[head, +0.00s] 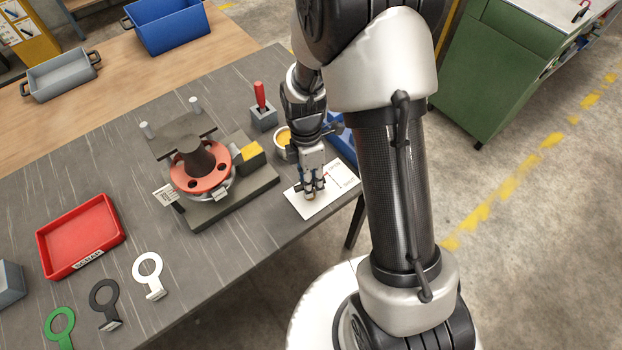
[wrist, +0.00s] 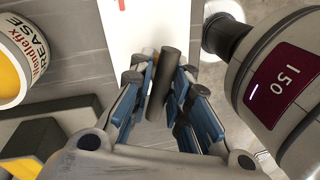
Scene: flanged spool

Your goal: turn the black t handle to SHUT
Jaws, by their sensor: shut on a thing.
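The black T handle (wrist: 160,82) shows in the wrist view as a dark round bar between my blue-padded fingers. My gripper (head: 311,188) is shut on it, with one finger on each side of the bar. The handle stands over a white plate (head: 340,182) near the right edge of the grey table. The plate also shows in the wrist view (wrist: 135,38) beyond the fingers. My fingers hide most of the handle in the head view.
A grease can (wrist: 14,62) stands close to my gripper. Left of the plate is a fixture with a red flanged spool (head: 200,178), and a red-handled tool in a grey block (head: 264,118) stands behind. A red tray (head: 80,236) and ring-shaped tags lie further left.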

